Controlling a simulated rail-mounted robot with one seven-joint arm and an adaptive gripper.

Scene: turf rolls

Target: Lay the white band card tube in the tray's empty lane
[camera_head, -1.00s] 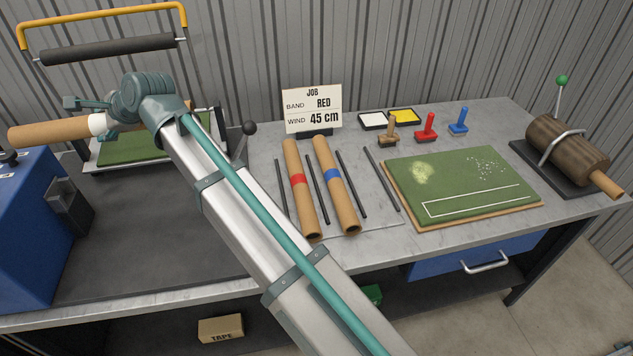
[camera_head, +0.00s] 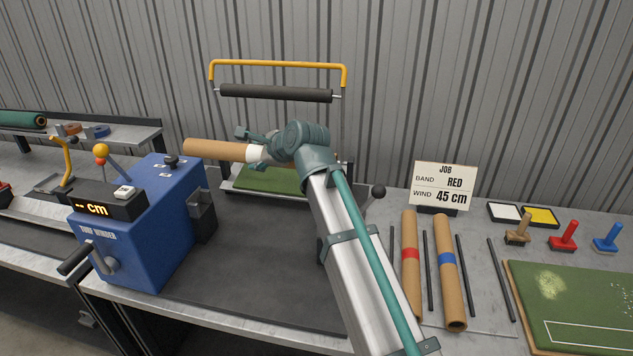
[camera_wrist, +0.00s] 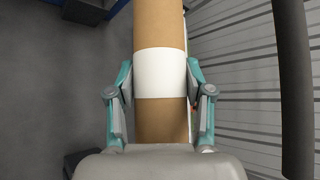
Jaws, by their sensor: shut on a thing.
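The brown card tube with the white band (camera_head: 215,150) is in my gripper (camera_head: 262,151), held level above the bench at the left. In the wrist view my gripper's fingers (camera_wrist: 160,76) close on both sides of the white band (camera_wrist: 160,72). The flat tray (camera_head: 486,325) lies on the bench at the right, with thin dark divider rods. A red-band tube (camera_head: 410,280) and a blue-band tube (camera_head: 449,285) lie in its lanes. The lane right of the blue-band tube (camera_head: 484,280) is empty. My arm covers part of the bench left of the tray.
A blue turf winder (camera_head: 160,240) stands at the left front. A yellow-handled roller frame (camera_head: 275,94) with green turf (camera_head: 262,180) is behind my gripper. A job sign (camera_head: 444,187) stands behind the tray. A turf board (camera_head: 575,300) lies to its right. The dark mat (camera_head: 260,270) is clear.

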